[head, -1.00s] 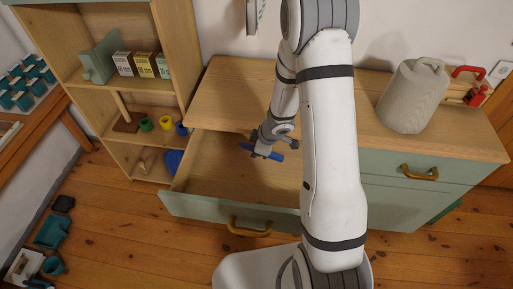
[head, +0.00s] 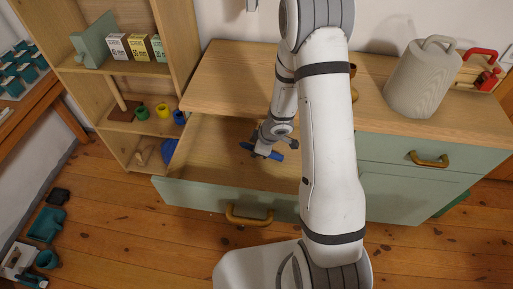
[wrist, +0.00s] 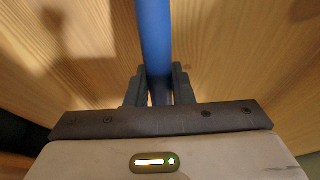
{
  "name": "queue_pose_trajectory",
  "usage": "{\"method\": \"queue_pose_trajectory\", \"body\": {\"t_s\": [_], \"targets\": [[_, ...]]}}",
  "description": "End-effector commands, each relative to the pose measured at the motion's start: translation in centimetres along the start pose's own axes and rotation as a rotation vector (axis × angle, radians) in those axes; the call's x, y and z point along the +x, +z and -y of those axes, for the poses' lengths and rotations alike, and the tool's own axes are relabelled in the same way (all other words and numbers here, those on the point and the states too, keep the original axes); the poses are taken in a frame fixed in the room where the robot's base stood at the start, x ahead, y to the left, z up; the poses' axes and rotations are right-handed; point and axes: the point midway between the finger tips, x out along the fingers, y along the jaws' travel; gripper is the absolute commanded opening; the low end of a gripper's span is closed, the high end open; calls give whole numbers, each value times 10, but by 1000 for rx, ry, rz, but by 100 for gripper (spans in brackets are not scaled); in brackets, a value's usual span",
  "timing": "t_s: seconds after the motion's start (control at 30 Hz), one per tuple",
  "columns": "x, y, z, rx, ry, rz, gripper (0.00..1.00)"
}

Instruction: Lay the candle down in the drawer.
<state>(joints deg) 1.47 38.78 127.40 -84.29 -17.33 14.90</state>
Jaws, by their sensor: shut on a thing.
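The blue candle (wrist: 153,38) is a long thin rod that runs up the middle of the wrist view. My gripper (wrist: 160,92) is shut on it, one dark finger on each side. In the head view the candle (head: 276,155) lies roughly level across my gripper (head: 262,150), inside the outline of the open drawer (head: 226,195). The drawer has a pale green front, a brass handle and a bare wooden floor. I cannot tell whether the candle touches that floor. My arm hides the drawer's right part.
The wooden cabinet top (head: 225,80) overhangs the drawer's back. A grey jug (head: 421,80) and a red-handled item (head: 484,75) stand on it at right. A shelf unit (head: 125,130) with boxes and small cups stands close at left. The drawer's left half is clear.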

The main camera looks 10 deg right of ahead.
Motion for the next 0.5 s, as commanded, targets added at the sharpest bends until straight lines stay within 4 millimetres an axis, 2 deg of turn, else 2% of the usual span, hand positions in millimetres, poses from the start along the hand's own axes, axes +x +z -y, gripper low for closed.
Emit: {"method": "queue_pose_trajectory", "body": {"t_s": [0.4, 0.43, 0.5], "targets": [[3, 2, 0, 1, 1, 0, 0], [3, 2, 0, 1, 1, 0, 23], [3, 2, 0, 1, 1, 0, 28]]}}
